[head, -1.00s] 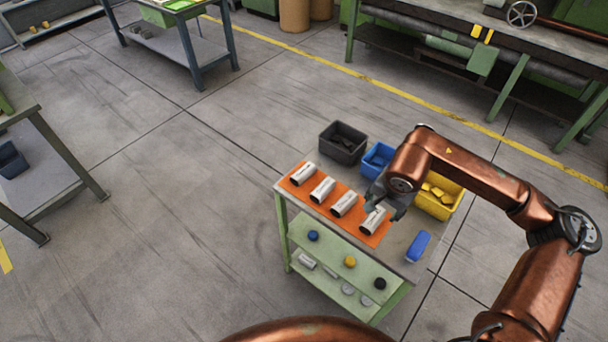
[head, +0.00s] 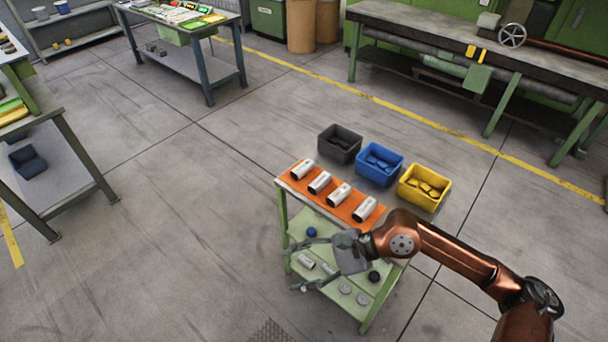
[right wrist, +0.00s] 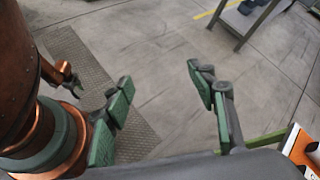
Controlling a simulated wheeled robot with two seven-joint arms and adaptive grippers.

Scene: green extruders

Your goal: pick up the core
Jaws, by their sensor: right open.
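Several white cylinders with dark lettering lie in a row on an orange mat (head: 318,197) on top of a small green cart; I cannot tell which one is the core. The nearest to my right arm is the rightmost cylinder (head: 365,209). My right gripper (head: 306,265) is open and empty, in front of the cart's left front side, pointing left. It is apart from the cylinders and hides part of the cart's lower shelf. In the right wrist view its spread fingers (right wrist: 160,95) have only floor between them.
A black bin (head: 340,144), a blue bin (head: 379,165) and a yellow bin (head: 424,187) stand behind the cart. The cart's lower shelf (head: 300,222) holds a blue cap (head: 311,232), a black cap (head: 373,277) and grey discs. The floor left of the cart is clear.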

